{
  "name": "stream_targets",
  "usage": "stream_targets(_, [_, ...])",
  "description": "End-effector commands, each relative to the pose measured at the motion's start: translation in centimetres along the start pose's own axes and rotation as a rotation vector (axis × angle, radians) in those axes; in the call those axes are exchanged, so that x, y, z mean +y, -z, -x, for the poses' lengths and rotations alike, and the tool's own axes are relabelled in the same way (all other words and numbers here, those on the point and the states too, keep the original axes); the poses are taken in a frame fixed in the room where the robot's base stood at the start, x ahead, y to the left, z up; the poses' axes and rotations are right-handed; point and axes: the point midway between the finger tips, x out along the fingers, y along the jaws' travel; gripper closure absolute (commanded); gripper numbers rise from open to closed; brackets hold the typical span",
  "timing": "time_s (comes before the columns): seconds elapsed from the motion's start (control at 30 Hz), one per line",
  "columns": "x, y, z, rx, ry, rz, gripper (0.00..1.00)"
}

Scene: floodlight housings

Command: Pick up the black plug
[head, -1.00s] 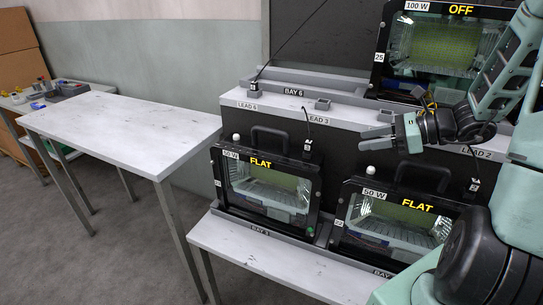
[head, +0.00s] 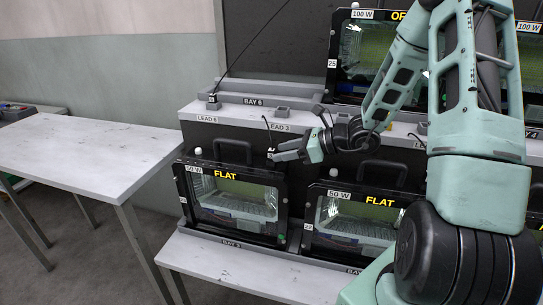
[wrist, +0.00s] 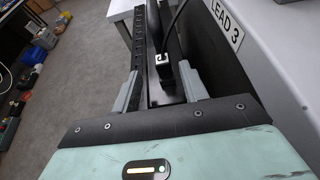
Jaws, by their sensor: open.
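The black plug (wrist: 192,82) hangs on a dark cable below the LEAD 3 label, with a pale square part at its top. In the wrist view it lies just beyond my fingertips, nearer the right finger. My gripper (wrist: 160,85) is open, with the plug's lower part toward the gap between its fingers. In the head view my gripper (head: 276,153) is level with the hanging plug (head: 270,153), close beside it. I cannot tell whether a finger touches it.
A FLAT floodlight housing (head: 235,198) with a black handle stands just below my gripper, and another (head: 350,222) to its right. The grey ledge (head: 215,112) with lead labels runs behind. A bare white table (head: 80,150) stands at the left.

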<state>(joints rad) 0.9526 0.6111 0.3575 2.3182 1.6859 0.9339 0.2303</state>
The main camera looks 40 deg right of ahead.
Motion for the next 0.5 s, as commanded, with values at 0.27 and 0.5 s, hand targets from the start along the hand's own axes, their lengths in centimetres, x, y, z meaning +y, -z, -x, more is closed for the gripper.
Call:
stream_targets(0.27, [-0.5,0.0,-3.9,-0.001,-0.004,0.000,0.56])
stream_targets(0.5, [-0.5,0.0,-4.5,0.000,-0.002,0.001,0.56])
